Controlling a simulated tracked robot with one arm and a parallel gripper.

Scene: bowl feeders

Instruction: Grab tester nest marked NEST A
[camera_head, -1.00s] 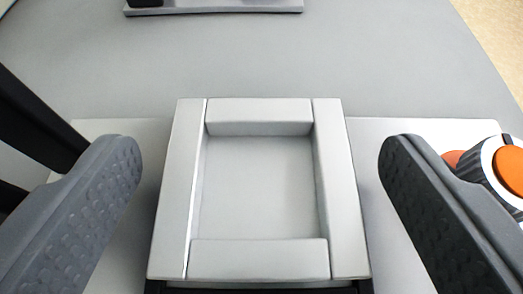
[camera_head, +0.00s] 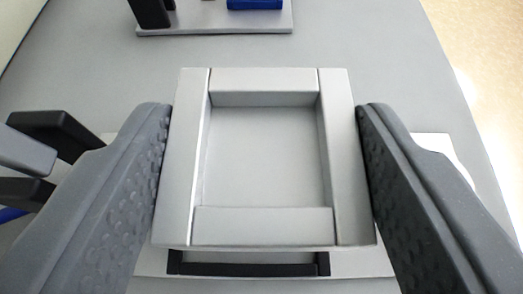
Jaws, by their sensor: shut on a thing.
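The tester nest (camera_head: 265,225) is a light grey square frame with raised walls around an empty shallow pocket, in the middle of the head camera view. No NEST A marking is readable on it. My gripper (camera_head: 264,115) has one dark grey, bumpy finger on each side of the nest. Both fingers press against its left and right outer walls, so the gripper is shut on it. The nest appears raised above a pale base plate (camera_head: 360,262), with a black bar (camera_head: 248,269) showing below its near edge.
A grey plate (camera_head: 215,22) with black parts and a blue block (camera_head: 255,4) stands at the back. The grey table top (camera_head: 375,50) is clear between it and the nest. The table's right edge borders a tan floor (camera_head: 485,90).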

